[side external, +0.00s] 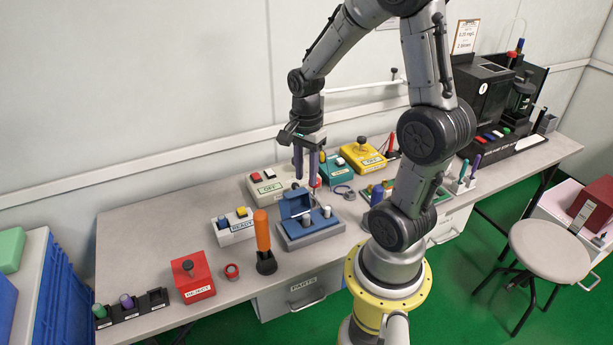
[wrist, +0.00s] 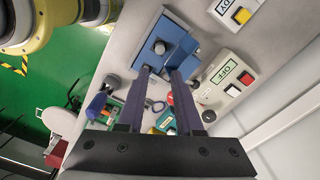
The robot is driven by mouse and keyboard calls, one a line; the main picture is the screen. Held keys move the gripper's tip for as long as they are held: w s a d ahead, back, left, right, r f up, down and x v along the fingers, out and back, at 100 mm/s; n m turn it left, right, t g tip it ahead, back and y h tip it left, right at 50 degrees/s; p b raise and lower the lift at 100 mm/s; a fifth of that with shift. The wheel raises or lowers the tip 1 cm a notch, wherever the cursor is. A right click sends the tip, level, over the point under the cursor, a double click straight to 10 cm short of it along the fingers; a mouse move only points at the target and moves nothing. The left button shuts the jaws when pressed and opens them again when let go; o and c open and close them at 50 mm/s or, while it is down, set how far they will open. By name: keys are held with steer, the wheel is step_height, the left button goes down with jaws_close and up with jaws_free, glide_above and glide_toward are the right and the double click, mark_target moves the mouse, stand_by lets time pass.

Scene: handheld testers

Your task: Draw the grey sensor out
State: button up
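I cannot tell for certain which is the grey sensor. In the wrist view, the tester (wrist: 176,36) lies ahead of the fingertips, with one round pale grey top (wrist: 160,47) visible. My gripper (side external: 307,182) points down above and behind the tester. Its two purple fingers (wrist: 162,71) are apart, with nothing seen held between them.
A READY box (side external: 235,228), an orange-handled tool (side external: 263,240) and a red box (side external: 191,277) are to the left. Teal (side external: 335,170) and yellow (side external: 362,156) boxes stand behind right.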

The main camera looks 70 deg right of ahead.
mark_target(306, 215)
step_height(306, 215, down, 14)
steer(key=shift+r, duration=0.15)
stand_by(0.4)
jaws_close()
stand_by(0.4)
stand_by(1.4)
